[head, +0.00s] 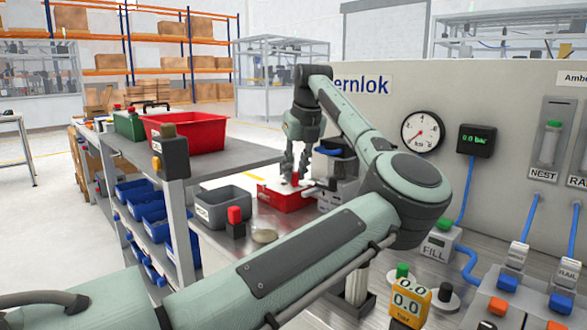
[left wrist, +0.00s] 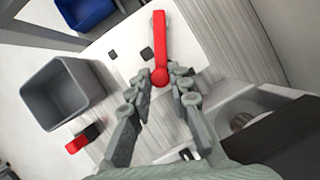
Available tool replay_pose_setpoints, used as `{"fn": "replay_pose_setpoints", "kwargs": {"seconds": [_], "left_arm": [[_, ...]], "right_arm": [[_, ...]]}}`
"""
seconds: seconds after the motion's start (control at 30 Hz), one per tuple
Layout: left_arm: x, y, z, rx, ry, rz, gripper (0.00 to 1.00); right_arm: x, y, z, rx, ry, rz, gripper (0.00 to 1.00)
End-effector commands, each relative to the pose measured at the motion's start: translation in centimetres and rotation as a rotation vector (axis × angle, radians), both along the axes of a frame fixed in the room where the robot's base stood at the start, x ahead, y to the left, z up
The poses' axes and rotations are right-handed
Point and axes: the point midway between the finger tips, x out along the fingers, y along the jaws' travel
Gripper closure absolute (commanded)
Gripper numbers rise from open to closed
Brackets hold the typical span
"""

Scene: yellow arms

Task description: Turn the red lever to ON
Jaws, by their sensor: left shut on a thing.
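The red lever (left wrist: 159,45) shows in the left wrist view as a long bar with a rounder end, over a white plate (left wrist: 186,30) with small dark squares. Any writing on the plate is too small to read. My left gripper (left wrist: 166,80) has its fingers on both sides of the rounder end and is shut on it. In the head view my left gripper (head: 292,172) points down at a low red box (head: 280,200), with a bit of red between its fingers. The gripper partly hides the lever there. My right gripper is not in view.
A grey bin (head: 222,205) and a black block with a red top (head: 236,222) stand left of the red box. A red crate (head: 185,133) sits on the shelf behind. A panel with a gauge (head: 422,132) stands at right, with a blue-hosed FILL unit (head: 437,247) in front.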

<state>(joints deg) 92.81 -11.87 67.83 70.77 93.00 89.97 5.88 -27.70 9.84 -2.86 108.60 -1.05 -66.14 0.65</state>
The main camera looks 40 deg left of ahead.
Motion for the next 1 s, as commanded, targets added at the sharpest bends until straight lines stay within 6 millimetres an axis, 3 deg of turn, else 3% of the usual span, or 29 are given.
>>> {"fn": "replay_pose_setpoints", "kwargs": {"seconds": [0.33,0.37,0.53,0.83,1.0], "left_arm": [[0.1,0.0,0.1,0.002,-0.003,0.001,1.0],[0.1,0.0,0.1,0.002,-0.003,0.001,0.8],[0.0,0.0,0.1,0.001,-0.002,0.001,0.6],[0.0,0.0,0.2,0.001,-0.001,0.002,0.6],[-0.3,-0.6,2.0,0.002,-0.004,0.001,0.6]], "right_arm": [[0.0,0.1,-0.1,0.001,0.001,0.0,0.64],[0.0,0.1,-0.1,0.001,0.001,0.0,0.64],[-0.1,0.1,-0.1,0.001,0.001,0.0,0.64],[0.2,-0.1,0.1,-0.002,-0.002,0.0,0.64],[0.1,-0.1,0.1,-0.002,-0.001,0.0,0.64]]}}
